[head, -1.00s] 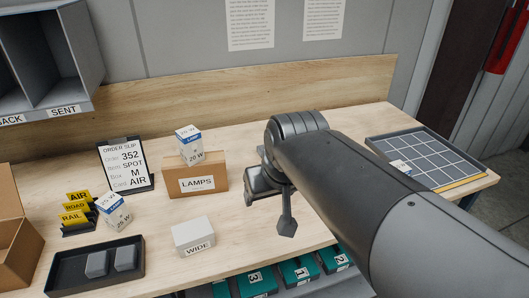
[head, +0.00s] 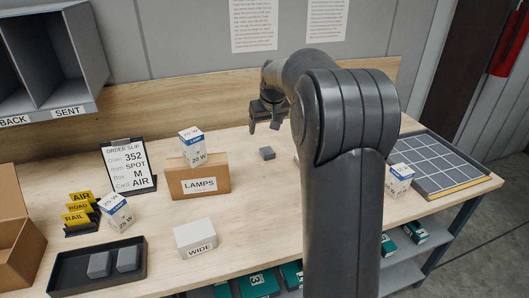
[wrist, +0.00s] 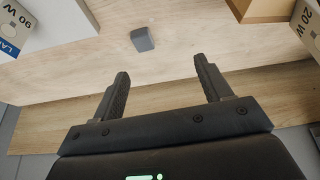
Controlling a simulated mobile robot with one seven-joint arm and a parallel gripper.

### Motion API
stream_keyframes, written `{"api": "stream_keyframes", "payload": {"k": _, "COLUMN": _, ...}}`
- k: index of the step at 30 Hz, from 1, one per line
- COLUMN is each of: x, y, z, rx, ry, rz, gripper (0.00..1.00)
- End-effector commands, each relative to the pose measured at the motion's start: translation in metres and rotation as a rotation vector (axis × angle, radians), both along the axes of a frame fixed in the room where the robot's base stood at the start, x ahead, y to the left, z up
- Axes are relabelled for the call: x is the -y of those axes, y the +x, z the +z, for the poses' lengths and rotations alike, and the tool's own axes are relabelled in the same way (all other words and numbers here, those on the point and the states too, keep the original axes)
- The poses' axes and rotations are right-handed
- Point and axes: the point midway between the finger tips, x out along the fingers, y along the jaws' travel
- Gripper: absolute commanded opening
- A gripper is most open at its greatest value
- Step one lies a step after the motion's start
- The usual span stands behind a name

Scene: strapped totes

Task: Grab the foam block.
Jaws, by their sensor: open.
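A small grey block (head: 267,153), which looks like foam, lies on the bare wooden table right of the brown LAMPS box. It also shows in the wrist view (wrist: 143,39), beyond the fingertips. Two similar grey blocks (head: 98,264) (head: 128,258) sit in a black tray (head: 70,289) at the front left; I cannot tell which block is meant. My gripper (head: 264,128) is open and empty, above the back of the table and apart from the lone block. In the wrist view, nothing is between its fingers (wrist: 162,66).
The LAMPS box (head: 205,172) carries a lamp carton (head: 192,148). A WIDE box (head: 196,238), card holder (head: 82,208) and order slip (head: 128,166) stand leftward. A gridded tray (head: 440,162) is at the right. My arm hides part of the table.

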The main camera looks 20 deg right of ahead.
Motion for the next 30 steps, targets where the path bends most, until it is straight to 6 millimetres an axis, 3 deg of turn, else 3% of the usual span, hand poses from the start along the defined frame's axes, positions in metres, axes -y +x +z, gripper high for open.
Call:
{"api": "stream_keyframes", "payload": {"k": 3, "x": 0.019, "y": 0.035, "z": -0.03, "rx": -0.009, "ry": 0.005, "rz": 0.002, "gripper": 0.71}}
{"api": "stream_keyframes", "payload": {"k": 9, "x": 0.043, "y": 0.074, "z": -0.068, "rx": -0.015, "ry": 0.008, "rz": 0.008, "gripper": 0.71}}
{"api": "stream_keyframes", "payload": {"k": 15, "x": 0.052, "y": 0.089, "z": -0.086, "rx": -0.016, "ry": 0.011, "rz": 0.013, "gripper": 0.71}}
{"api": "stream_keyframes", "payload": {"k": 30, "x": 0.05, "y": 0.11, "z": -0.139, "rx": -0.016, "ry": 0.011, "rz": 0.013, "gripper": 0.71}}
